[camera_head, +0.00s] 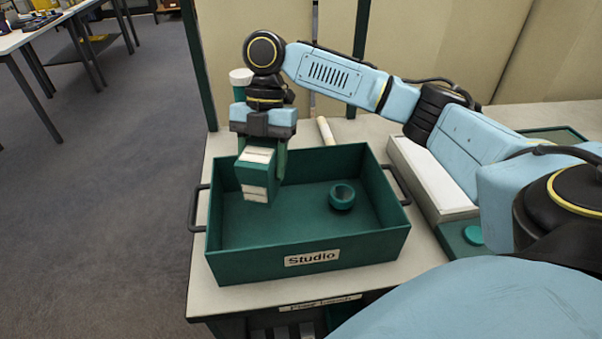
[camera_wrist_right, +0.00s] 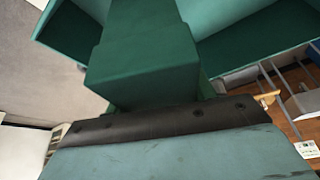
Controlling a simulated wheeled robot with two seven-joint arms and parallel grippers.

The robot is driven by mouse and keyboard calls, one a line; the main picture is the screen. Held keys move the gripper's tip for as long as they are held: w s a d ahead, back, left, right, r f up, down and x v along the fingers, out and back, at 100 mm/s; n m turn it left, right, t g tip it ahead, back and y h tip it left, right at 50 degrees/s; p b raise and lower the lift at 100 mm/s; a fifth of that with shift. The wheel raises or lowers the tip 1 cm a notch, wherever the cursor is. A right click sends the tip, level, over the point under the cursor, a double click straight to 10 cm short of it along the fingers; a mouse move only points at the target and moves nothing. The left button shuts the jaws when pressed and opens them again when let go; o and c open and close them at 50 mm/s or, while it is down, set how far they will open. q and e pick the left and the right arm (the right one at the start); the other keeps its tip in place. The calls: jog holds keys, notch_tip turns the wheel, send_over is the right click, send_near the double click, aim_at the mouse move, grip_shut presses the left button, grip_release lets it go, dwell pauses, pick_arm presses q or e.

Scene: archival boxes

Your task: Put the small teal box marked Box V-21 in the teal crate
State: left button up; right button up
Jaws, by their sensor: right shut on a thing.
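A small teal box (camera_head: 270,187) with cream labels hangs tilted from my right gripper (camera_head: 263,138); its writing is too small to read. The gripper is shut on it, over the left part of the teal crate (camera_head: 345,252). The box's lower end is about level with the crate's inside in the picture; I cannot tell whether it touches the floor. The crate has dark side handles and a front label, "Studio". In the right wrist view the box (camera_wrist_right: 142,62) stands in front of the crate (camera_wrist_right: 255,38). My left gripper is not in view.
A round, hollow teal thing (camera_head: 342,196) stands in the crate's right half. The crate's middle floor is bare. A long white box (camera_head: 430,180) stands right of the crate, a cream roll (camera_head: 325,130) behind it. The pale table (camera_head: 225,300) ends close to the crate's left.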

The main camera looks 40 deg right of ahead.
jog(key=n, duration=0.1)
jog(key=n+b, duration=0.1)
jog(key=n+g+h, duration=0.1)
jog(key=shift+d+f+n+b, duration=0.25)
jog(key=shift+f+n+b, duration=0.1)
jog(key=shift+f+n, duration=0.05)
jog(key=shift+f, duration=0.15)
jog(key=shift+n, duration=0.3)
notch_tip(320, 180, down, 5)
jog(key=shift+d+r+b, duration=0.1)
jog(key=shift+r+b, duration=0.05)
jog(key=shift+b, duration=0.75)
notch_tip(320, 180, down, 4)
jog(key=shift+f+b, duration=0.25)
jog(key=shift+b, duration=0.5)
jog(key=shift+f, duration=0.2)
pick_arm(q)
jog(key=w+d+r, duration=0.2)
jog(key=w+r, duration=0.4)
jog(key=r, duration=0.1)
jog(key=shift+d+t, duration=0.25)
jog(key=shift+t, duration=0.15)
pick_arm(e)
jog(key=o, duration=1.2)
